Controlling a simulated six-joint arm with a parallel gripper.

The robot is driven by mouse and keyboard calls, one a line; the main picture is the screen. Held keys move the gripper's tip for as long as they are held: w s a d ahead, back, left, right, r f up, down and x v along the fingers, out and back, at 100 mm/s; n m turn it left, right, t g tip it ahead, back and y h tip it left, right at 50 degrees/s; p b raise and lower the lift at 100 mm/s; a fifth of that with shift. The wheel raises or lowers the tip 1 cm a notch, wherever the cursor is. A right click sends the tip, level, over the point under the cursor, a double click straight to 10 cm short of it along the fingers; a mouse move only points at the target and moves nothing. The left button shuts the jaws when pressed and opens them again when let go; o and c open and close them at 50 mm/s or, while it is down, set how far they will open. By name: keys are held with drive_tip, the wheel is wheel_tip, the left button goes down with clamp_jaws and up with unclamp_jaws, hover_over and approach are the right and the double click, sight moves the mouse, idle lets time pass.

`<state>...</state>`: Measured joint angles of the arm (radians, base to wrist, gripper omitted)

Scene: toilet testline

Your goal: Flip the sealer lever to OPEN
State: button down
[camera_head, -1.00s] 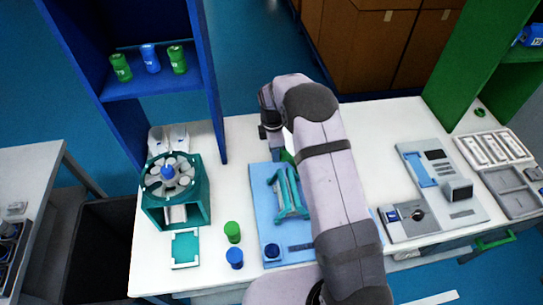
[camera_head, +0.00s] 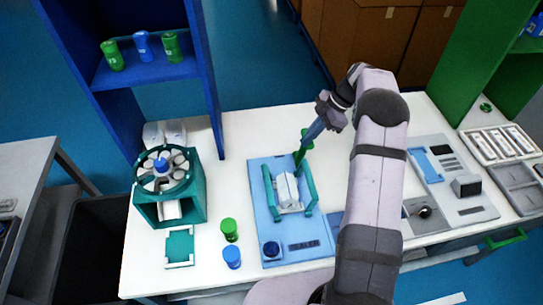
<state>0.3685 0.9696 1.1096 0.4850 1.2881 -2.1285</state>
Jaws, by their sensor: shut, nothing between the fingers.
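The sealer (camera_head: 259,200) is a blue plate labelled SEALER, with a teal two-armed frame (camera_head: 270,197) around a pale block (camera_head: 287,188). A slim green upright piece (camera_head: 301,155) stands at its back edge; it looks like the lever, but I cannot tell for sure. My gripper (camera_head: 308,141) points down and left from above the back right of the sealer. It is shut with nothing held. Its tips are at or very near the green piece; I cannot tell whether they touch.
A teal rotary holder (camera_head: 187,192) stands left on the white table. A green cap (camera_head: 229,229) and a blue cap (camera_head: 232,257) sit left of the sealer. A grey device (camera_head: 473,210) lies right. A blue shelf (camera_head: 150,82) rises behind left.

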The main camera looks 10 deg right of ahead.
drive_tip(key=d+f+b, duration=0.2)
drive_tip(key=d+b, duration=0.1)
drive_tip(key=d, duration=0.4)
drive_tip(key=shift+s+f, duration=0.15)
drive_tip(key=shift+f, duration=0.2)
idle(0.4)
drive_tip(key=shift+a+b, duration=0.1)
drive_tip(key=shift+b, duration=0.2)
drive_tip(key=a+r, duration=0.3)
drive_tip(key=a, duration=0.1)
drive_tip(key=d+r+p, duration=0.2)
drive_tip(key=d+r, duration=0.4)
drive_tip(key=d, duration=0.2)
drive_tip(key=shift+r, duration=0.1)
